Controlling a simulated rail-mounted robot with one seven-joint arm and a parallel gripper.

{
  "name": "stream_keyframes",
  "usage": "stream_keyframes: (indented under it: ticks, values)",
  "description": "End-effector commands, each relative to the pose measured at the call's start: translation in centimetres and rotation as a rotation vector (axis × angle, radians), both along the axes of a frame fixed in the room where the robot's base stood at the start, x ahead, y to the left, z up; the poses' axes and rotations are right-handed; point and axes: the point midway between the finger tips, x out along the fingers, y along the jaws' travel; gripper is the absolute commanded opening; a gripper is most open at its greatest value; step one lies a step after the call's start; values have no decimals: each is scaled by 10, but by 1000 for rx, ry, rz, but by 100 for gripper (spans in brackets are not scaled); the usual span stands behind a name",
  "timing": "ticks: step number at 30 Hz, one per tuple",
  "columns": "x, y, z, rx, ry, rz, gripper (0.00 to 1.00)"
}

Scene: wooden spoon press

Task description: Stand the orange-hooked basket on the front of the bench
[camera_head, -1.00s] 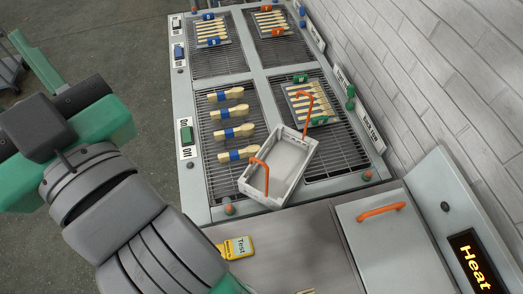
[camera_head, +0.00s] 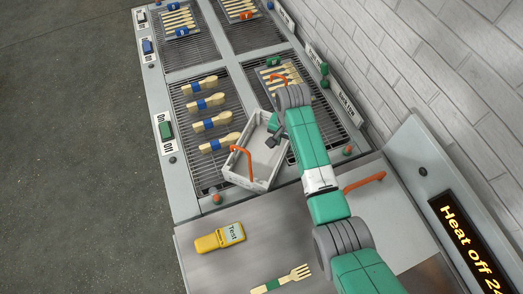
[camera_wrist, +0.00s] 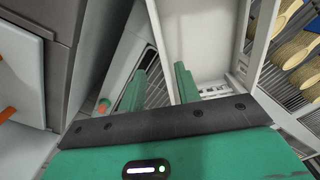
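The white basket (camera_head: 238,178) with two orange hooks (camera_head: 240,158) sits askew on the near end of the press grills. It also shows in the wrist view (camera_wrist: 204,40). My gripper (camera_head: 273,132) is at the basket's right long wall, coming from the right. In the wrist view my two green fingers (camera_wrist: 160,88) stand apart. One overlaps the basket's interior; the other is outside, over the grill. The wall lies between them with a visible gap. My arm hides part of the basket's far right side. The bench (camera_head: 215,268) is the grey metal surface in front of the press.
A yellow tester (camera_head: 219,238) and a wooden fork (camera_head: 281,279) lie on the bench. A lid with an orange handle (camera_head: 365,182) is at the right, beside the heat display (camera_head: 468,240). Blue-banded wooden bundles (camera_head: 212,122) lie left of the basket. The bench's middle is clear.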

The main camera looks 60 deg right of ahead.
Motion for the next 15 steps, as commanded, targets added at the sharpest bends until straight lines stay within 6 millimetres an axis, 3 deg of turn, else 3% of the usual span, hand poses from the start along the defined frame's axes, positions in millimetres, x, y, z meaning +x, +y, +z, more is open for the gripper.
stream_keyframes:
  ticks: [2,7,15]
  values:
    - [0,0,-13,1,1,0,33]
    - [1,1,-24,-1,0,1,33]
    - [3,3,-66,-2,-1,1,33]
